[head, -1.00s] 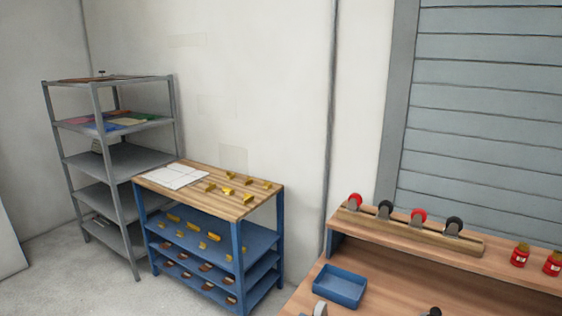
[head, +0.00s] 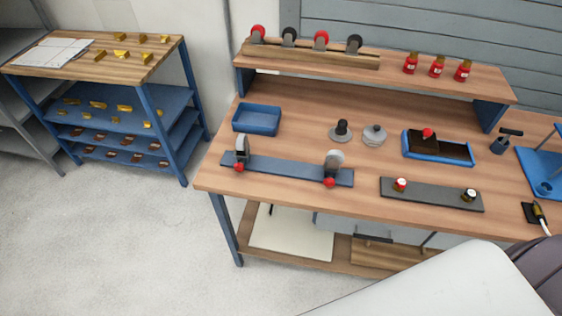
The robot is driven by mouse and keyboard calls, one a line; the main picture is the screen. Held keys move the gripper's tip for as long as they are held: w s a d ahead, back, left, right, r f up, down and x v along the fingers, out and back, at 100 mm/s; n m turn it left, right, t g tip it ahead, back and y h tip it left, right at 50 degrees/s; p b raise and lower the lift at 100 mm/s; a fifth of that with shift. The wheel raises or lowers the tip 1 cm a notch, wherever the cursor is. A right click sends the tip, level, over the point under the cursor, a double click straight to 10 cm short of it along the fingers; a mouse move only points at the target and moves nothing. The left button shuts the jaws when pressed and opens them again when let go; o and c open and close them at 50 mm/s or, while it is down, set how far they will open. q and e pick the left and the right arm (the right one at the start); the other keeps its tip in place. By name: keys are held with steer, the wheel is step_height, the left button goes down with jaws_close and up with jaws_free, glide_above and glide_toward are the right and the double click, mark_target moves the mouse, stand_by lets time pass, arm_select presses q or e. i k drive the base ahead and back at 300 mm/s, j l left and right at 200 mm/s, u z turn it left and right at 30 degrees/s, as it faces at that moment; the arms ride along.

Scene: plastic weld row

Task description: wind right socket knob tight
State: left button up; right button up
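A long blue-grey bar (head: 285,171) lies near the front left edge of the workbench. I cannot tell how tight either knob is. Neither of my grippers shows in the head view.
The wooden bench (head: 215,180) also holds a blue tray (head: 257,120), a blue-rimmed box (head: 408,152) and loose round parts (head: 374,137). A raised shelf (head: 390,77) runs behind with red bottles (head: 437,66). Open floor (head: 110,240) lies left of the bench.

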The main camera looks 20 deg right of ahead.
mark_target(329, 181)
steer(key=k+j+z, duration=0.15)
steer(key=z, duration=0.9)
steer(key=i+j, duration=0.1)
steer(key=j, duration=0.5)
steer(key=i+j+z, duration=0.1)
steer(key=j+z, duration=0.55)
steer(key=z, duration=0.15)
steer(key=j+z, duration=0.4)
